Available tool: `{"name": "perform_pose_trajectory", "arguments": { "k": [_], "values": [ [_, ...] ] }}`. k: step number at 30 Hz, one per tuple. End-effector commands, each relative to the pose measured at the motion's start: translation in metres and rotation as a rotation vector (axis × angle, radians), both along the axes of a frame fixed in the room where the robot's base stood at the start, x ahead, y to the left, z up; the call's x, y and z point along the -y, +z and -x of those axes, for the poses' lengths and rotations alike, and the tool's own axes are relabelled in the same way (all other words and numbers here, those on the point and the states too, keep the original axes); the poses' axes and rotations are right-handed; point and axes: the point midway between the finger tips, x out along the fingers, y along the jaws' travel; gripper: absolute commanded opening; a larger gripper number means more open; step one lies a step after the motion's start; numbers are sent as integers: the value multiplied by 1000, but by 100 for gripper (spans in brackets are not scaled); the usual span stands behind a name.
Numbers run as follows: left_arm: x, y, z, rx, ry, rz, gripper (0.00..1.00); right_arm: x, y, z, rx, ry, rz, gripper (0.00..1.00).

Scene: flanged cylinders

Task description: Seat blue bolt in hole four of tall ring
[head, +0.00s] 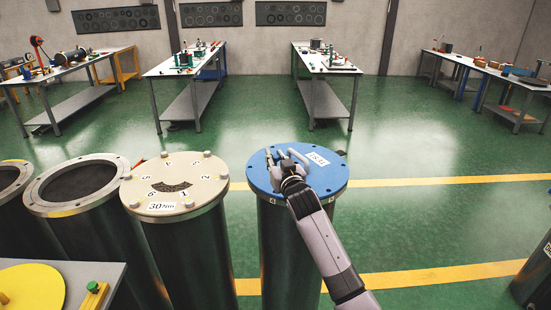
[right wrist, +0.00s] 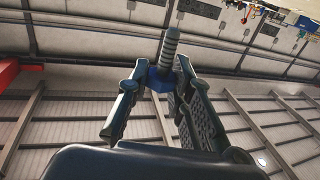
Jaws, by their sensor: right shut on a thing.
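My right gripper (head: 284,166) is low over a tall dark cylinder with a blue flanged top (head: 325,180). In the right wrist view the gripper (right wrist: 160,85) is shut on the blue bolt (right wrist: 158,79). Its blue head is between the fingers and its grey threaded shank (right wrist: 170,47) sticks out beyond them. In the head view the hand hides the bolt, so I cannot tell whether it touches the flange or which hole is under it. The blue flange has holes around its rim and a white label (head: 317,159). My left gripper is out of view.
A cream-topped cylinder (head: 176,181) with numbers and bolts stands left of the blue one, then an open ring-topped cylinder (head: 108,202). A table with a yellow disc (head: 28,289) is at front left. Several workbenches (head: 185,62) stand behind. The green floor between is clear.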

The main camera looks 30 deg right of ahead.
Motion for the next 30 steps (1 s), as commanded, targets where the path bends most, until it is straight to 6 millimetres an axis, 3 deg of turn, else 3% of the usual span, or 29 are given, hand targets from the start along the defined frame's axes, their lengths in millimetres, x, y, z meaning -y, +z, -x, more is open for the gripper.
{"name": "perform_pose_trajectory", "arguments": {
  "k": [21,30],
  "values": [
    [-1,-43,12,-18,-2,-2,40,0,-63,0,-1,0,1,0],
    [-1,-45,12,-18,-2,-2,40,0,-67,0,-1,0,2,0]
  ]
}}
